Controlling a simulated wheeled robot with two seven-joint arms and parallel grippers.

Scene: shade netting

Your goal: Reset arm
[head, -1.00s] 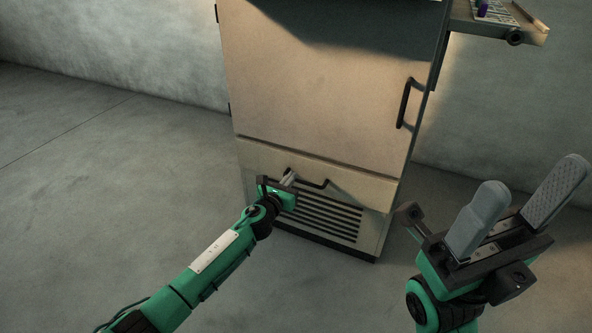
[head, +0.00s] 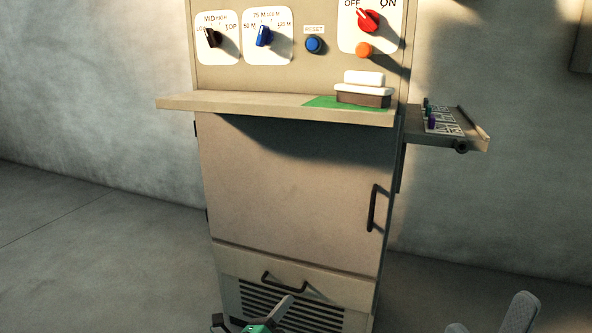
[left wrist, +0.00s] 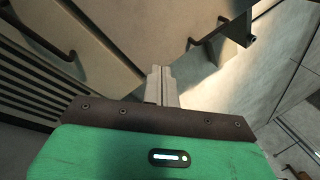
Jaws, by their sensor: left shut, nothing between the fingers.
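My left gripper (head: 284,308) is at the bottom of the head view, in front of the cabinet's lower drawer and vent slats. Its fingers are together and empty; they also show shut in the left wrist view (left wrist: 160,85). My right gripper (head: 490,318) shows only by its grey fingers at the bottom right edge. They stand apart with nothing seen between them; the rest of it is cut off.
The beige cabinet (head: 290,190) has a door handle (head: 372,208), drawer handle (head: 283,281), front shelf (head: 230,102) and side shelf (head: 470,138). Its panel carries knobs, a blue RESET button (head: 315,45) and an orange button (head: 364,50). Bare floor (head: 90,260) lies left.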

